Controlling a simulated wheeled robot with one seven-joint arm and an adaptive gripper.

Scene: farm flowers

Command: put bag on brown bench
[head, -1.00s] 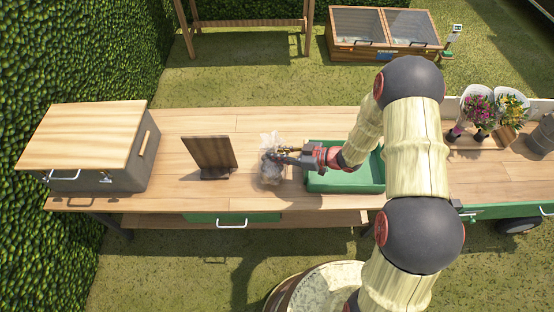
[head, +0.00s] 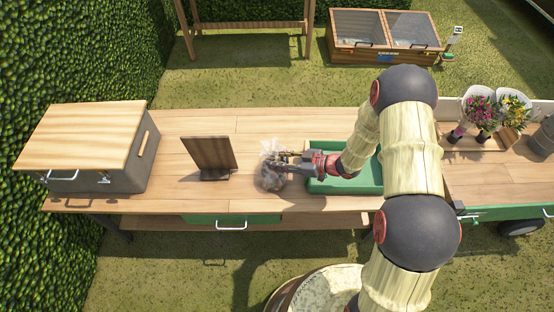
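The bag (head: 272,178) is a small clear bag with brownish contents, in the middle of the brown bench (head: 200,127), left of the green tray. My gripper (head: 283,163) reaches in from the right, with its fingers at the bag's upper right side. The fingers overlap the bag in this view, and I cannot tell whether they are closed on it. Whether the bag rests on the bench top or hangs just above it is also unclear.
A green tray (head: 345,187) lies under my arm. A dark wooden stand (head: 209,154) is left of the bag, and a grey box with a wooden lid (head: 85,140) is at the bench's left end. The bench between stand and box is clear.

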